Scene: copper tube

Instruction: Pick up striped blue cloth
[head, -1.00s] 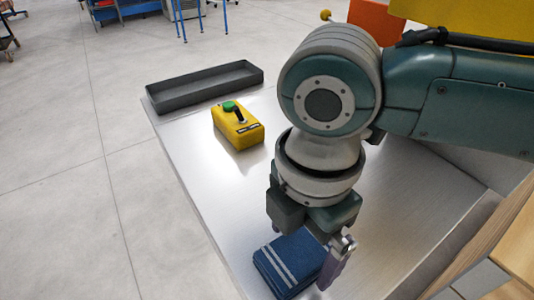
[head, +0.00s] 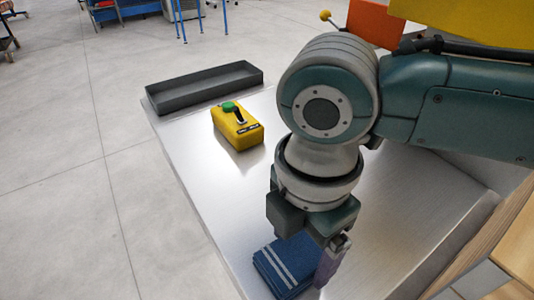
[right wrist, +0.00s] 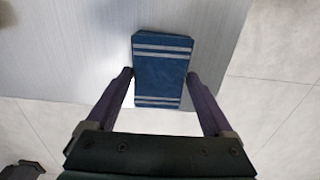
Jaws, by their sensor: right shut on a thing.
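The striped blue cloth (head: 284,266) is a folded, layered blue block with pale stripes, on the metal table near its front edge. My right gripper (head: 322,274) points down at it, with one finger at its right side in the head view. In the right wrist view the cloth (right wrist: 162,62) sits between the two purple fingers of my right gripper (right wrist: 160,76), which is shut on its sides. Whether its underside touches the table is hard to tell. My left gripper is not in view.
A yellow box (head: 238,128) with a green top and black handle stands mid-table. A long dark grey tray (head: 205,98) lies at the back edge. The metal table (head: 215,190) is bare between the box and the cloth. Wooden boards (head: 490,235) stand at the right.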

